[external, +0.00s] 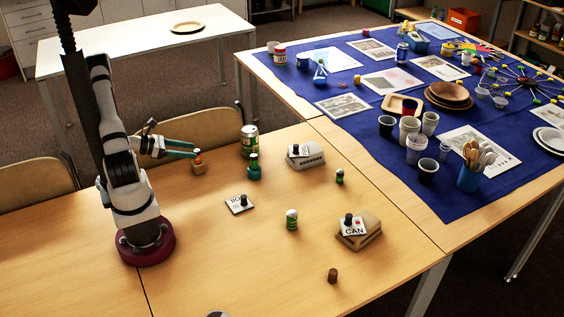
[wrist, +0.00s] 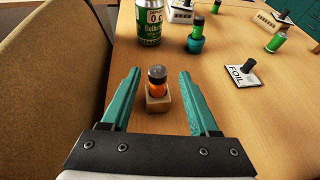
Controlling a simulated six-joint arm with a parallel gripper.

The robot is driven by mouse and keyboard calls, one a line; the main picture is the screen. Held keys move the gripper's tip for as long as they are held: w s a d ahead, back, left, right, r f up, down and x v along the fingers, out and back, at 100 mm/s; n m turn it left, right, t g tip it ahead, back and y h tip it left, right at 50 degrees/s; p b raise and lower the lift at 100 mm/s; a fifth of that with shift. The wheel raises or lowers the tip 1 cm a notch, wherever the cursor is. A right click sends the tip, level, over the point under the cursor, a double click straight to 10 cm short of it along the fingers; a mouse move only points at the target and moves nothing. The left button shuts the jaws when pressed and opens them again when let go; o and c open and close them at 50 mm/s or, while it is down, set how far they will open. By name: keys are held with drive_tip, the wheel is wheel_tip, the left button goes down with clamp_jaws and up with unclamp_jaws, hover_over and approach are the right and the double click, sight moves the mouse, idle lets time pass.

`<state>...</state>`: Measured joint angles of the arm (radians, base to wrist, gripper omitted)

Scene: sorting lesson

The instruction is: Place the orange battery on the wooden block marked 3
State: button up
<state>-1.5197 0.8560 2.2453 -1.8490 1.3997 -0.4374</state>
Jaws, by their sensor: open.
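The orange battery (wrist: 157,83), with a dark top, stands upright on a small light wooden block (wrist: 158,104) in the wrist view. In the external view the battery (external: 197,156) and the block (external: 199,169) are near the table's back edge. No number can be read on the block. My gripper (wrist: 158,73) is open, its teal fingers on either side of the battery, with gaps showing on both sides. In the external view my gripper (external: 194,150) is at the battery, low over the table.
A green can (external: 249,141) and a green battery in a teal holder (external: 254,169) stand to the right. A FOIL card (wrist: 241,73), a grey box (external: 305,157) and a block with a CAN card (external: 359,236) lie farther off. A chair (wrist: 45,90) is close on the left.

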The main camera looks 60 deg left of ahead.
drive_tip(key=v, duration=1.1)
drive_tip(key=w+d+r+m+g+h, duration=0.3)
drive_tip(key=d+m+g, duration=0.2)
drive_tip(key=d+m, duration=0.3)
drive_tip(key=w+d+r+m+g+h, duration=0.3)
drive_tip(key=w+d+m+g, duration=0.1)
drive_tip(key=d+m, duration=0.4)
drive_tip(key=s+d+r+m+g+y, duration=0.2)
drive_tip(key=m+y, duration=0.3)
drive_tip(key=m, duration=0.7)
drive_tip(key=s+d+r+m+g+y, duration=0.2)
drive_tip(key=s+d+m+y, duration=0.2)
drive_tip(key=m, duration=0.7)
drive_tip(key=shift+d+r+m+g+y, duration=0.3)
drive_tip(key=shift+d+r+m+y, duration=0.15)
drive_tip(key=shift+d, duration=0.4)
